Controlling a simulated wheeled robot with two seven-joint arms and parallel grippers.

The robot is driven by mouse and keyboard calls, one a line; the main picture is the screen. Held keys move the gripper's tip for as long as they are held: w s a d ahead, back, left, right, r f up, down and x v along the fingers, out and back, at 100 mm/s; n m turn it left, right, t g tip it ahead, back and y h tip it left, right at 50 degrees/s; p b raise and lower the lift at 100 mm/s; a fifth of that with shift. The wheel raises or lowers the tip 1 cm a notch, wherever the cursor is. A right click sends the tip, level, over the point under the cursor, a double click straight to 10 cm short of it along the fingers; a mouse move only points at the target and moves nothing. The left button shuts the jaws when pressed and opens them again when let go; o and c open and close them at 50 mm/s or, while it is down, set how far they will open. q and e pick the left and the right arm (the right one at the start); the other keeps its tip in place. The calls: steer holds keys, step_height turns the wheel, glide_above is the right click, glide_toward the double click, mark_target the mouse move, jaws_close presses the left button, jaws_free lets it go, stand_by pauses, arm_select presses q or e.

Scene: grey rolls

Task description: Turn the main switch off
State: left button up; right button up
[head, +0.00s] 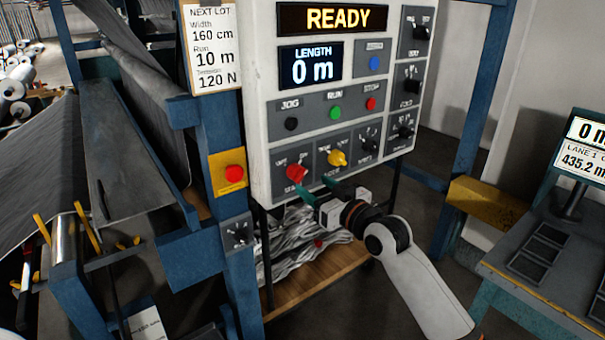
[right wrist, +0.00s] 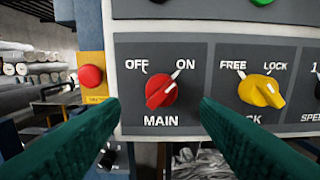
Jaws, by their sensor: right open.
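The main switch is a red rotary knob (head: 296,173) at the lower left of the white control panel (head: 259,100). In the right wrist view the red knob (right wrist: 161,91) sits above the word MAIN, with OFF at upper left and ON at upper right. Its ridge slants from lower left to upper right, toward ON. My right gripper (head: 318,188) is open in front of the panel, just below the knobs. In the wrist view its green fingers (right wrist: 160,108) stand either side of the red knob, with no visible contact. My left gripper is not in view.
A yellow FREE/LOCK knob (right wrist: 262,92) is close right of the main switch. A red button on a yellow plate (head: 234,173) is to the left. The display (head: 337,19) reads READY, and LENGTH reads 0 m. A desk (head: 540,285) stands at right.

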mark_target(302, 178)
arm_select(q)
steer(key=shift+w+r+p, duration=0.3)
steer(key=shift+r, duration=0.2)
arm_select(e)
steer(key=x, duration=0.5)
steer(key=shift+w+a, duration=0.15)
steer(key=shift+w, duration=0.2)
steer(key=c, duration=1)
steer(key=shift+f, duration=0.1)
